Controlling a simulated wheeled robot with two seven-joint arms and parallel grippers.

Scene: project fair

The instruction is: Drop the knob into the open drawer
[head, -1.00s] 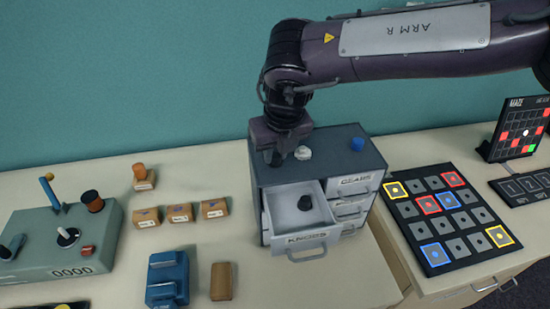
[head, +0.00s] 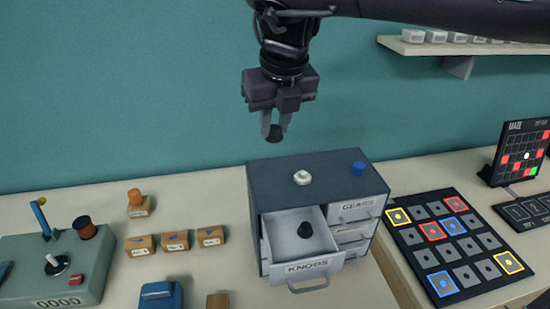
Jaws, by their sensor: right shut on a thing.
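My right gripper (head: 275,125) hangs above the back left of the small drawer cabinet (head: 262,183), fingers pointing down. It is shut on a dark knob (head: 273,135), held clear above the cabinet top. The open drawer (head: 279,229), labelled KNOBS, is pulled out at the cabinet's front left. Another dark knob (head: 305,230) lies in it. A white knob (head: 302,177) and a blue knob (head: 357,168) stand on the cabinet top. My left gripper is not in view.
A closed GEARS drawer (head: 356,209) and other closed drawers are beside the open one. A grey control box (head: 75,280) and small wooden blocks (head: 174,241) stand left. A black tile board (head: 452,240) lies right. A wall shelf (head: 470,47) is at upper right.

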